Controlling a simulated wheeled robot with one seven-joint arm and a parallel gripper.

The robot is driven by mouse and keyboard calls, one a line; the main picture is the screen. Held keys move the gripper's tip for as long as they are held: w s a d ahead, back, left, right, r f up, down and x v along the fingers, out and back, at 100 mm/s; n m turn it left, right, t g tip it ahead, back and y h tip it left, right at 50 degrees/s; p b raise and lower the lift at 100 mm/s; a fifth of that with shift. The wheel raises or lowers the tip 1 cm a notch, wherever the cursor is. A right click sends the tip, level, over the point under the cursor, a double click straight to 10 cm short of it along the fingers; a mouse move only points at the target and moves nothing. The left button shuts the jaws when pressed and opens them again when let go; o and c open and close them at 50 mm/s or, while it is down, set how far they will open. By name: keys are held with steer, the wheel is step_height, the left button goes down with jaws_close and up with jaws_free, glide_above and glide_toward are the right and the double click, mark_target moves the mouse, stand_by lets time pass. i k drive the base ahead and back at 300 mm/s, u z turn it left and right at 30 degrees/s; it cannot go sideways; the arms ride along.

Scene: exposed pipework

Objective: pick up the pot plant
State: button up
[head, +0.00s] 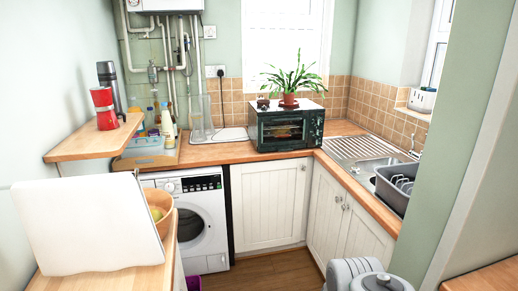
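The pot plant (289,83) has long, thin green leaves in a small reddish-brown pot (289,99). It stands upright on top of a dark toaster oven (286,128) at the back of the kitchen, in front of the window. Nothing covers it in the head view. My gripper does not show in this view. Grey rounded parts at the bottom edge, right of the middle, seem to be my arm.
Small dark items (263,104) sit beside the pot. A wooden worktop (215,152) runs along the back and right. A dish rack (394,186) stands by the sink (362,164). A washing machine (197,218) is at left.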

mark_target(289, 93)
steer(key=i, duration=2.95)
steer(key=u, duration=0.9)
